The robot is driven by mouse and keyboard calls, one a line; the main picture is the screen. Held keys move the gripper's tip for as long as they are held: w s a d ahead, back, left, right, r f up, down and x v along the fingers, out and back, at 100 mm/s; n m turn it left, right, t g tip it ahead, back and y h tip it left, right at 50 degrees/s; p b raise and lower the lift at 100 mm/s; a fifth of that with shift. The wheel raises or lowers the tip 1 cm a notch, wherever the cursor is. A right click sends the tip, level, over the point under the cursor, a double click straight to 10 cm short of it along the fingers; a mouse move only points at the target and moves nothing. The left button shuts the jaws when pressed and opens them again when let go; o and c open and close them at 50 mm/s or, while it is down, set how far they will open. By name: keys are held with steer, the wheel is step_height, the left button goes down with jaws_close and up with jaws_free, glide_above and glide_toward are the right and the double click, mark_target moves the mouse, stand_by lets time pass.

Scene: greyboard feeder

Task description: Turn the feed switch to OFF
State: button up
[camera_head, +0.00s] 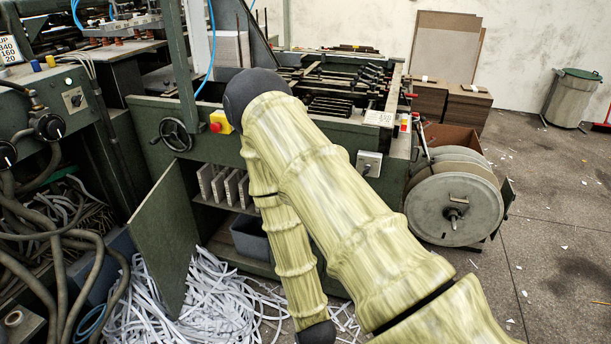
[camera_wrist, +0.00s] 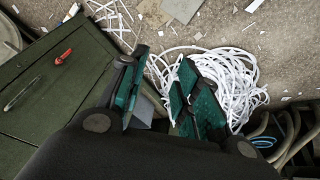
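Two small rotary switches on light plates show in the head view. One switch (camera_head: 76,98) is on the green panel at the left, and the other switch (camera_head: 368,163) is on the machine's front, right of my arm. I cannot read their labels or settings, nor tell which is the feed switch. My gripper (camera_wrist: 163,88) shows in the wrist view with its two green-padded fingers apart and nothing between them. It points down towards the floor strips, away from any switch. In the head view the gripper itself is not visible; my arm hides part of the machine.
White paper strips (camera_head: 215,300) heap on the floor before the machine. An open green door (camera_head: 162,238) stands left of the shelves. A red button on a yellow box (camera_head: 220,122) and a handwheel (camera_head: 175,134) are nearby. A large reel (camera_head: 453,209) stands right; floor beyond is mostly clear.

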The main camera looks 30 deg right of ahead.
steer(key=w+d+r+m+t+h+b, duration=0.25)
steer(key=w+d+r+b, duration=0.2)
steer(key=w, duration=0.65)
steer(key=w+d+r+m+t+h+b, duration=0.1)
steer(key=w+d+r+t+h+b, duration=0.4)
steer(key=w, duration=0.7)
steer(key=w+d+r+m+h+b, duration=0.2)
steer(key=w+d+r+b, duration=0.15)
steer(key=r, duration=0.65)
steer(key=w+d+r+m+h+b, duration=0.3)
steer(key=w+r, duration=0.1)
steer(key=r, duration=0.6)
steer(key=b+x, duration=0.1)
steer(key=x, duration=0.9)
steer(key=shift+w+y, duration=0.25)
steer(key=shift+y, duration=0.1)
steer(key=shift+f+t, duration=0.15)
steer(key=shift+t, duration=0.1)
jaws_close()
